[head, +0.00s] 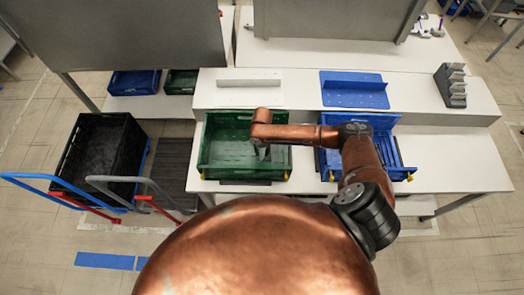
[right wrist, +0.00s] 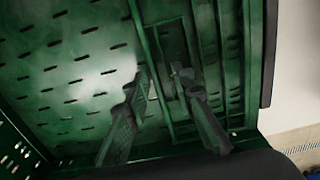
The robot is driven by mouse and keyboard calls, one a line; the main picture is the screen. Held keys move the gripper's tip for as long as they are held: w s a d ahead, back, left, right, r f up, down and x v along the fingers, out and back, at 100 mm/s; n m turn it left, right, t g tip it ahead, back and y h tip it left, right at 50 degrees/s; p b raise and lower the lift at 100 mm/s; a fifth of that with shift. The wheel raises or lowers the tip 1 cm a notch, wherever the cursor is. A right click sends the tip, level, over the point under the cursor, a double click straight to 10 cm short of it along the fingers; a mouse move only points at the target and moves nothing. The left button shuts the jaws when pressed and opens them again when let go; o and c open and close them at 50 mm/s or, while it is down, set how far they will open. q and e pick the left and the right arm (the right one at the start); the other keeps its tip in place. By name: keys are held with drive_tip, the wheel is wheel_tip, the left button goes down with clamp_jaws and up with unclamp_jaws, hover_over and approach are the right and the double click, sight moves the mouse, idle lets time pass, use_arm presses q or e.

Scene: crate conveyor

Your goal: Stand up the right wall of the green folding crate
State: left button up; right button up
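The green folding crate (head: 203,150) sits on the white table, left of the blue crate. Its back and left walls stand. My right forearm crosses its right side, so I cannot clearly tell the right wall's angle in the head view. My right gripper (head: 262,153) points down inside the crate, right of its middle. In the right wrist view, its two fingers (right wrist: 160,82) are apart with nothing visibly gripped. A framed green panel (right wrist: 147,45) with a rectangular recess lies just beyond the fingertips; contact is unclear. The slotted green floor (right wrist: 70,75) shows at left. My left gripper is not in view.
A blue crate (head: 400,140) stands right of the green one, under my right arm. A raised white shelf (head: 300,92) runs behind, with a blue folded piece (head: 355,95) and a grey rack (head: 452,88). A black crate (head: 128,150) stands at left by the cart handles.

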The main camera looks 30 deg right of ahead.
drive_tip(key=shift+f, duration=0.25)
clamp_jaws()
idle(0.4)
